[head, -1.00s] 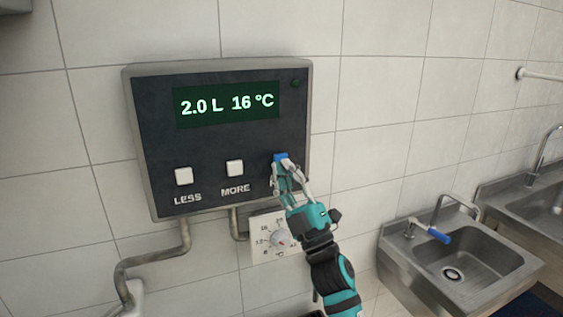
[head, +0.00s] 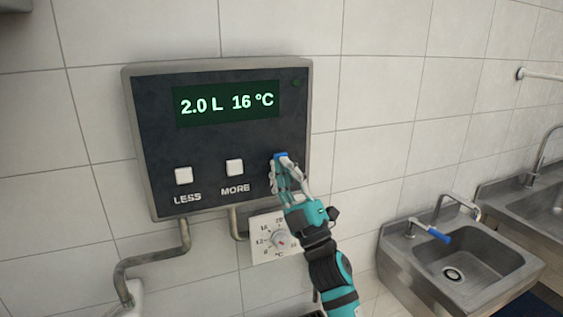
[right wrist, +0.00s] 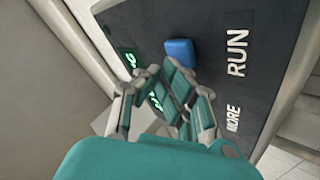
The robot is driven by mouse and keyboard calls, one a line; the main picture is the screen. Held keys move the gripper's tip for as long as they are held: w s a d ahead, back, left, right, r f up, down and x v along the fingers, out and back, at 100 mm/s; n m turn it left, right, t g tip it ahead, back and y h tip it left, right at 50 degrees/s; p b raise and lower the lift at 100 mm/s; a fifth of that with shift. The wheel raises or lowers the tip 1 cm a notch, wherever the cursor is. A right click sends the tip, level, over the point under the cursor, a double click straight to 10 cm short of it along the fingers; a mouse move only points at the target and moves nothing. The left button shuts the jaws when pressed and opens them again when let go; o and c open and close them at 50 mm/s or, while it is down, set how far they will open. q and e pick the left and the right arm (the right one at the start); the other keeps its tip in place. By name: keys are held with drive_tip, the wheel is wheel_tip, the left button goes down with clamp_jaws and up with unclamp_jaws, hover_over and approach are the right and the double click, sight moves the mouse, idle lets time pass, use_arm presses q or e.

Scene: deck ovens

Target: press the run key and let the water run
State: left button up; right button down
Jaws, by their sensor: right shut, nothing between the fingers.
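The dark water control panel (head: 225,140) hangs on the tiled wall. Its display (head: 227,104) reads 2.0 L 16 °C. The blue run key (head: 281,156) is at the panel's lower right; it also shows in the right wrist view (right wrist: 180,51) beside the word RUN. My right gripper (head: 282,166) is shut and empty, its fingertips right at the lower side of the blue key. I cannot tell whether they touch it. The RUN label is hidden by the gripper in the head view. My left gripper is not in view.
White LESS (head: 184,176) and MORE (head: 235,167) keys sit left of the blue key. A small lamp (head: 295,83) at the panel's top right looks dark. A temperature dial (head: 279,239) is below the panel. Pipes run down the wall. A steel sink (head: 455,262) stands at right.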

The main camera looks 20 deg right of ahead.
drive_tip(key=shift+w, duration=0.45)
idle(0.6)
drive_tip(key=shift+s, duration=0.9)
drive_tip(key=s+p, duration=0.1)
drive_tip(key=s, duration=0.4)
drive_tip(key=shift+a, duration=0.15)
drive_tip(key=shift+f, duration=0.1)
idle(0.8)
